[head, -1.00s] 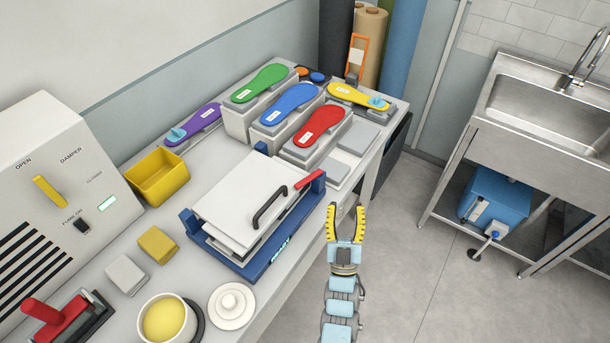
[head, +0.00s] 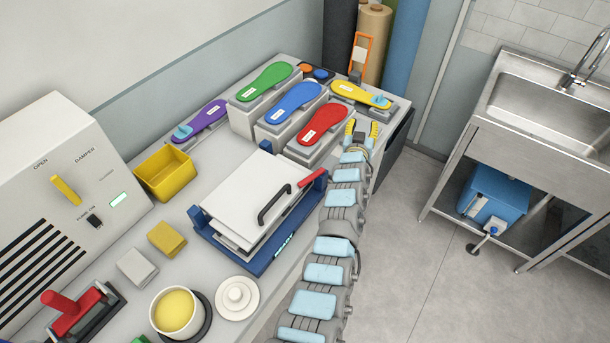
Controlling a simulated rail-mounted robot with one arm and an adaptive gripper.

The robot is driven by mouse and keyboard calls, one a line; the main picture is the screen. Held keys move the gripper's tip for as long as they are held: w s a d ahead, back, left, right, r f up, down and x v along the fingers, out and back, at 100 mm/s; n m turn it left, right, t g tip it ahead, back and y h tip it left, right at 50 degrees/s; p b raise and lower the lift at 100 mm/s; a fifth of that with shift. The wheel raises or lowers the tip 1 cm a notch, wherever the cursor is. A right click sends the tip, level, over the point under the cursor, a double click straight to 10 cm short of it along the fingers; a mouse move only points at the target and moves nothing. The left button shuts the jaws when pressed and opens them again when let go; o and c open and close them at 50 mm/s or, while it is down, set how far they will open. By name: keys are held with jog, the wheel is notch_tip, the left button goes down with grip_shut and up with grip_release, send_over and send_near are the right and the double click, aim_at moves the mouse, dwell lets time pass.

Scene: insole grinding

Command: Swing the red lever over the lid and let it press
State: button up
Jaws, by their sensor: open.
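The press has a blue base (head: 238,259) and a white lid (head: 240,195) with a black handle (head: 273,205). The lid lies over the base. The red lever (head: 312,178) is at the press's right back corner, its tip by the lid's right edge. My gripper (head: 362,128) is open and empty. It is beyond the lever, to the right of the red insole (head: 317,123). My arm runs along the press's right side and hides part of the table edge there.
Green (head: 264,83), blue (head: 295,103) and red insoles sit on grey blocks behind the press. A yellow insole (head: 360,95) lies at the back right. A yellow bin (head: 165,173) stands left of the press. A white pot (head: 175,311) and round lid (head: 237,298) are in front.

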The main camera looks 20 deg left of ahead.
notch_tip(320, 180, up, 3)
jog(key=w+m+g+h+p, duration=0.1)
jog(key=w+m+g+h, duration=0.1)
jog(key=w, duration=0.1)
notch_tip(320, 180, up, 10)
jog(key=m+g+p, duration=0.5)
jog(key=m+g, duration=0.1)
jog(key=g, duration=0.9)
send_over(305, 181)
jog(key=shift+f, duration=8.6)
grip_shut()
